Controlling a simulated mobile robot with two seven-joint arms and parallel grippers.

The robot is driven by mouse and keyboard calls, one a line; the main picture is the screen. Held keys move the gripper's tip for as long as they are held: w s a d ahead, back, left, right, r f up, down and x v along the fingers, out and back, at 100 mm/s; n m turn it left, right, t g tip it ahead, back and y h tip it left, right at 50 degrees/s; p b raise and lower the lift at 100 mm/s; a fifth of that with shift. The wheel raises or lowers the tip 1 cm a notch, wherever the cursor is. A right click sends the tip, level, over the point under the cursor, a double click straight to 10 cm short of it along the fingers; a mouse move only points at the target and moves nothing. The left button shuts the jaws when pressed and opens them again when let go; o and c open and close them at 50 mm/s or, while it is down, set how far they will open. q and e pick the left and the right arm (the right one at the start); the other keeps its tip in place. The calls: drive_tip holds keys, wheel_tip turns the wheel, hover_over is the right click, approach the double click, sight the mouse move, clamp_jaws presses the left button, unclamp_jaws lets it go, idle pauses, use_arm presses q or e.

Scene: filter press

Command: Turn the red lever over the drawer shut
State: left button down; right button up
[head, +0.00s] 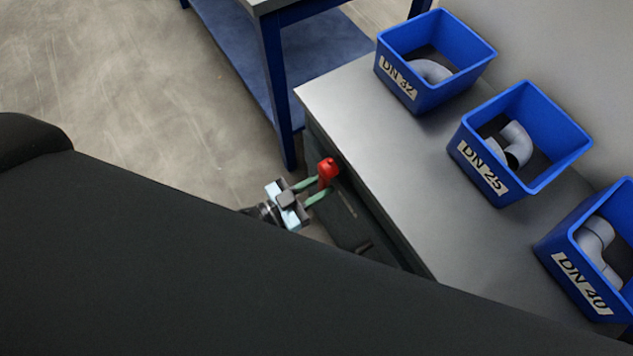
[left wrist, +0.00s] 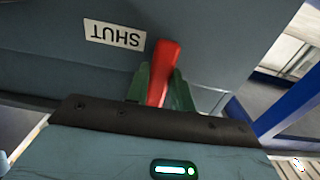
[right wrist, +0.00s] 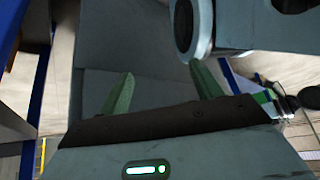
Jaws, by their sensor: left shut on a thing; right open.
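The red lever (head: 327,171) stands out from the dark front of the cabinet, just below the edge of the metal top. My left gripper (head: 318,190) has its green fingers shut on it. In the left wrist view the red lever (left wrist: 163,72) sits between both fingers (left wrist: 160,88), tilted slightly from the picture's vertical.
Blue bins DN 32 (head: 417,91), DN 25 (head: 482,178) and DN 40 (head: 573,283) stand on the metal top (head: 395,165), holding grey pipe elbows. A blue-framed table (head: 277,85) stands beyond the cabinet. My dark body hides the lower head view.

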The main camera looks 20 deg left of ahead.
use_arm(q)
drive_tip(key=shift+s, duration=0.1)
idle(0.3)
drive_tip(key=c, duration=1.2)
unclamp_jaws()
drive_tip(key=v, duration=0.7)
drive_tip(key=shift+s+a+p, duration=0.25)
drive_tip(key=shift+s+p, duration=0.05)
